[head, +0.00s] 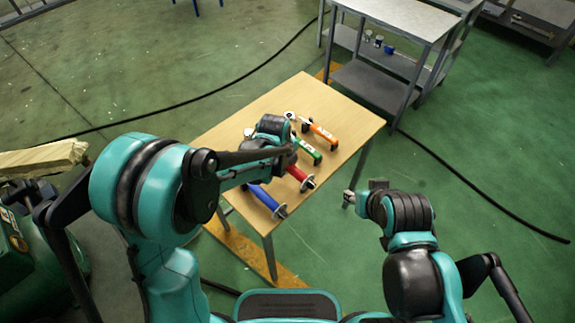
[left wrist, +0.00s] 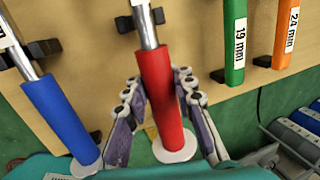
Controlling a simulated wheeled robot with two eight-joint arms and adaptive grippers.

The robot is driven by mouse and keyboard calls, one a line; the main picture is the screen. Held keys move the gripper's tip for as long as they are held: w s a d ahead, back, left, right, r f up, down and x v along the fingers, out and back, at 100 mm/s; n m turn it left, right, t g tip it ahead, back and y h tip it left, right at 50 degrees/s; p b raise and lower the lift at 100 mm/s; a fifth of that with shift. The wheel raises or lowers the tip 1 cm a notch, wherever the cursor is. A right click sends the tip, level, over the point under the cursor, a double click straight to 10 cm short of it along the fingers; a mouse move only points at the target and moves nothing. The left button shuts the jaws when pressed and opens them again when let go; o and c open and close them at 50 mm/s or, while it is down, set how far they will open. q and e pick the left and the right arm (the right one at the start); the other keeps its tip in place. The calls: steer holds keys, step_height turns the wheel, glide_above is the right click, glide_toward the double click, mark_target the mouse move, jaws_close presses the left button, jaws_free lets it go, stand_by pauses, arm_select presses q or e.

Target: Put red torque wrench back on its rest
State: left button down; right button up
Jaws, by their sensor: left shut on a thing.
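The red torque wrench (head: 299,177) is over the wooden table between the blue and green wrenches. In the left wrist view its red handle (left wrist: 162,95) lies between the two fingers of my left gripper (left wrist: 160,110), which is shut on it. A black rest block (left wrist: 150,17) shows beside its metal shaft. I cannot tell whether the wrench touches the block or hangs above it. In the head view my left gripper (head: 292,153) partly hides the wrench. My right gripper (head: 363,190) is off the table's right side, too small to read its fingers.
A blue wrench (head: 267,199) lies left of the red one. A green wrench (head: 308,150) and an orange wrench (head: 321,132) lie to its right on black rest blocks. The wooden table (head: 345,108) has bare room toward its far edge. A grey metal trolley (head: 385,72) stands behind.

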arm_select(q)
steer(key=shift+f+b, duration=1)
steer(key=shift+f, duration=0.2)
steer(key=c, duration=1.2)
jaws_free()
steer(key=v, duration=1.2)
steer(key=s+a+r+n+t, duration=0.1)
steer(key=s+a+n, duration=0.4)
steer(key=n, duration=0.4)
steer(key=s+a+r+n+t+y, duration=0.1)
steer(key=s+a+n, duration=0.4)
steer(key=n, duration=0.4)
steer(key=s+a+r+n+t, duration=0.1)
steer(key=s+a+n+t, duration=0.1)
steer(key=s+a+n, duration=0.3)
steer(key=shift+s+a+n+y, duration=0.15)
steer(key=shift+a+n, duration=0.2)
steer(key=shift+n, duration=0.6)
steer(key=shift+s+a+n+y, duration=0.15)
steer(key=shift+a+n, duration=0.15)
steer(key=shift+n, duration=0.65)
